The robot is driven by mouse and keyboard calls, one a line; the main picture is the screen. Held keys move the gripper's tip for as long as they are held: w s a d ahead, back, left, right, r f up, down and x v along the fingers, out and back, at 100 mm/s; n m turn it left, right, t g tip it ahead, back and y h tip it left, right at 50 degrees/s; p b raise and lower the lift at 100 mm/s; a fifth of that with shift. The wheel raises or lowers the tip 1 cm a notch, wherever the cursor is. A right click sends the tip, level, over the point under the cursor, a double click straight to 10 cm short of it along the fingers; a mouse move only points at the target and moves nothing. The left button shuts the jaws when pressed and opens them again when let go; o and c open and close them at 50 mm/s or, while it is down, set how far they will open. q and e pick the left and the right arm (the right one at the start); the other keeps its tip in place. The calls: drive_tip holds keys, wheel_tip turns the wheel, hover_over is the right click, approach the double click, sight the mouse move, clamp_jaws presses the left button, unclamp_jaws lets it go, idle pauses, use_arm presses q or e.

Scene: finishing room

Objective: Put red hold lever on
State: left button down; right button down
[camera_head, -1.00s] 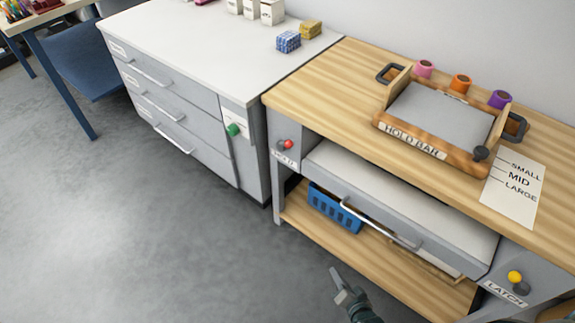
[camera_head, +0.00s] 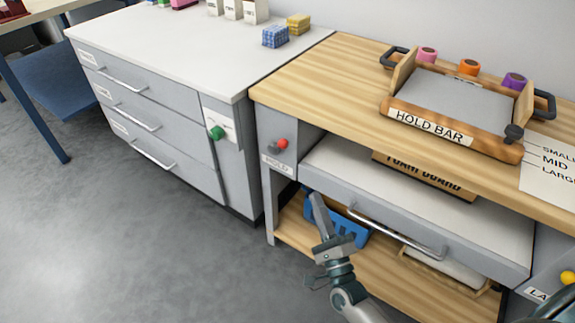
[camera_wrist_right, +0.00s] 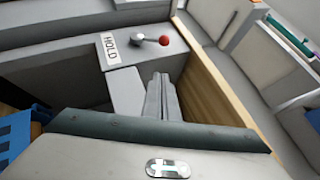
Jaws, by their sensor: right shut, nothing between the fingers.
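The red hold lever (camera_head: 280,145) is a small red knob on a short grey metal arm. It sits on the grey front post of the wooden bench, above a HOLD label (camera_head: 277,163). In the right wrist view the red knob (camera_wrist_right: 164,40) shows beyond my fingers, pointing right from its round grey pivot. My right gripper (camera_head: 318,205) is shut and empty, below and to the right of the lever and apart from it. Its closed fingers (camera_wrist_right: 162,92) also show in the right wrist view. My left gripper is not in view.
The pull-out drawer (camera_head: 420,215) with a bar handle juts out right of the post. A blue basket (camera_head: 345,230) sits on the lower shelf behind my right gripper. A HOLD BAR tray (camera_head: 450,95) stands on the bench. The floor at left is clear.

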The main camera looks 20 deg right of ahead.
sight(278, 147)
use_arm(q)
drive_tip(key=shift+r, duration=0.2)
use_arm(e)
drive_tip(key=shift+r, duration=0.2)
drive_tip(key=shift+w, duration=0.1)
